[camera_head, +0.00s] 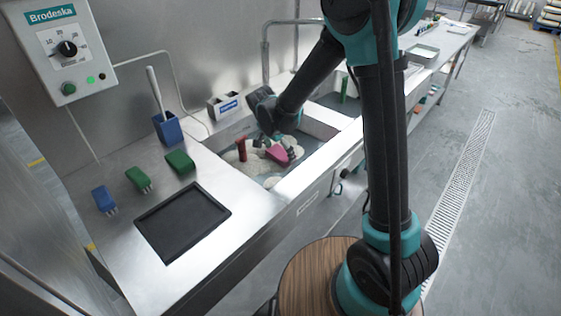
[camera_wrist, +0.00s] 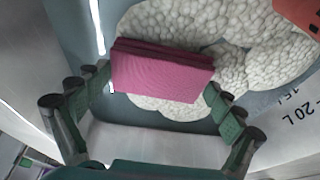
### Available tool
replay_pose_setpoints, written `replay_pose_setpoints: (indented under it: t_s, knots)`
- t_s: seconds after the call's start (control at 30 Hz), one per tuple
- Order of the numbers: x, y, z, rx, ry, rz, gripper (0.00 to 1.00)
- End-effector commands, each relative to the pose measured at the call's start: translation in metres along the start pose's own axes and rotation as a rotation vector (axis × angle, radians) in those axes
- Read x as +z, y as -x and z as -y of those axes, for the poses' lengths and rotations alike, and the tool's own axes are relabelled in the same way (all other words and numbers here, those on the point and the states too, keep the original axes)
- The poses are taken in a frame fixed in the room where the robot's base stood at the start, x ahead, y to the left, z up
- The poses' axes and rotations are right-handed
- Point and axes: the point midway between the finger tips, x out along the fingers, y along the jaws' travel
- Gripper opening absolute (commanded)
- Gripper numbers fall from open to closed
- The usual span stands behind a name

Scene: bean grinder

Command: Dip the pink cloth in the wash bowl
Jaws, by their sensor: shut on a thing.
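The folded pink cloth (camera_head: 278,155) is in my gripper (camera_head: 282,147), over the wash bowl (camera_head: 319,128) set in the steel counter. In the wrist view the cloth (camera_wrist: 165,76) lies between the two green finger pads of my gripper (camera_wrist: 160,102), which is shut on it. The bowl holds grey-blue liquid with white lumpy foam (camera_wrist: 190,22). The cloth is low over the foam, and its lower edge overlaps foam in the picture. I cannot tell whether it touches the liquid. The bowl's wall carries a "20 L" mark (camera_wrist: 285,105).
A red object (camera_head: 241,149) stands in the foam left of the cloth. Blue and green brushes (camera_head: 136,178), a black tray (camera_head: 183,221) and a blue holder (camera_head: 168,128) are on the left counter.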

Motion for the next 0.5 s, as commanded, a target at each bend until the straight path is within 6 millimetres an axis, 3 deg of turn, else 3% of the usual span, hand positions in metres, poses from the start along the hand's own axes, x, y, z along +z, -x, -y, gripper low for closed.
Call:
replay_pose_setpoints:
  t_s: [0.5]
  knots:
    - [-0.014, 0.045, 0.0, 0.0, 0.0, 0.0, 0.71]
